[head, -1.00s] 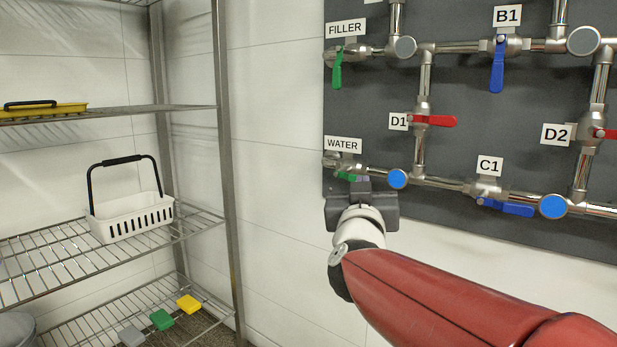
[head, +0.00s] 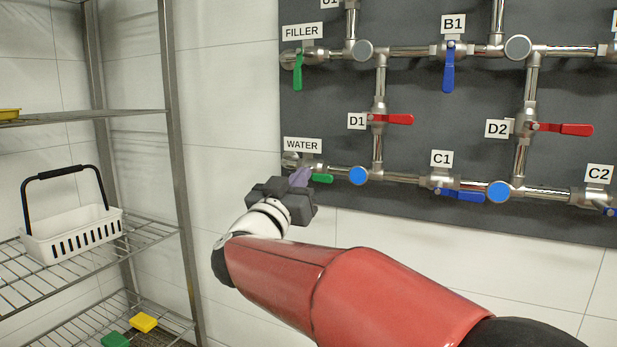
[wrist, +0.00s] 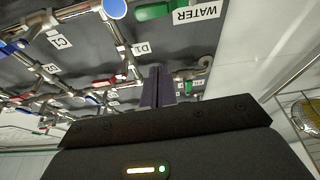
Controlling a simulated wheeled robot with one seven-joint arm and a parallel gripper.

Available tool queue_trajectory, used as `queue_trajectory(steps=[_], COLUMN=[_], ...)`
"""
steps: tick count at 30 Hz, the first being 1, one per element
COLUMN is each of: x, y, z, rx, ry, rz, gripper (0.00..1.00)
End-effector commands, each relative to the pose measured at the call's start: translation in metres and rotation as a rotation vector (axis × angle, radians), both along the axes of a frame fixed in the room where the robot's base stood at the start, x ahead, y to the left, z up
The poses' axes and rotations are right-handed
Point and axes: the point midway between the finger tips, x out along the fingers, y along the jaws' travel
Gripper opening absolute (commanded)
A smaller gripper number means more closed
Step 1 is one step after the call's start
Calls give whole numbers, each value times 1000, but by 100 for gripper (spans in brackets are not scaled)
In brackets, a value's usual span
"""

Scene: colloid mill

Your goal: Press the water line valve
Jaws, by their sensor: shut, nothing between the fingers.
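The water line valve has a green lever (head: 322,178) under the WATER label (head: 302,145), at the lower left of the dark panel. The lever lies roughly horizontal, along the pipe. My gripper (head: 300,177) is shut and empty, with its purple fingers just left of the lever. The fingers hide part of the valve body, and I cannot tell whether they touch it. In the wrist view the shut fingers (wrist: 158,88) point at the panel, and the green lever (wrist: 160,10) and WATER label (wrist: 197,13) are at the top edge.
The FILLER valve's green lever (head: 297,72) hangs down above. The D1 red lever (head: 392,119) and C1 blue lever (head: 459,196) are to the right. A wire shelf (head: 150,238) with a white basket (head: 72,236) stands at left. Bare wall lies between shelf and panel.

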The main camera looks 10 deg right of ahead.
Motion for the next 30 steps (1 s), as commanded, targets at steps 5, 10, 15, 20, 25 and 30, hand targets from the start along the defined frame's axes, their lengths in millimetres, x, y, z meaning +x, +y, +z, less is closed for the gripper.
queue_trajectory(steps=[5, 10, 15, 20, 25, 30], x=[24, 53, 72, 70, 69, 69], y=[-18, -38, -51, -51, -51, -51], z=[11, 24, 18, -2, -9, -10], rx=[-1, -1, -3, -2, -2, -1], ry=[0, 0, 5, 2, 0, -1], rz=[-4, -3, -1, -1, 1, 1], gripper=[0, 0, 0, 0, 0, 0])
